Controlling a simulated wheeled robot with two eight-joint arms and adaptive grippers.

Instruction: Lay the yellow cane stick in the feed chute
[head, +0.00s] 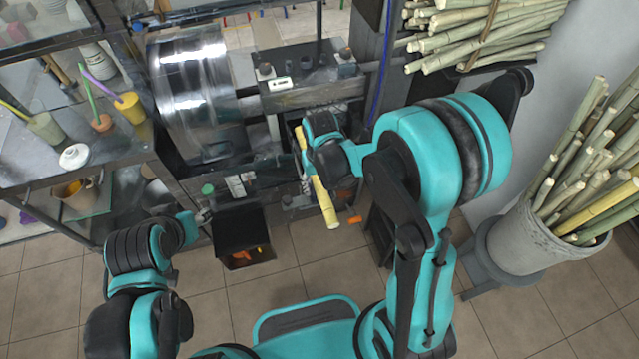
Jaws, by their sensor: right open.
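The yellow cane stick (324,203) slants down and toward me at the front of the press (310,92). Its upper end is close to the press front and its lower end sticks out over the floor. My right gripper (308,158) is open right beside the stick's upper half. My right wrist covers part of the stick and the press front, so the feed chute is mostly hidden, and I cannot tell how the stick rests in it. My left gripper (203,216) is small and low at the left, near a black bin; its fingers are unclear.
A black bin (241,228) with orange bits stands below the press. A large metal drum (190,85) is at the left of the press. A grey bucket (535,235) of cane stands at the right, and a cane bundle (480,30) lies on a rack. Shelves with cups (130,107) are at the left.

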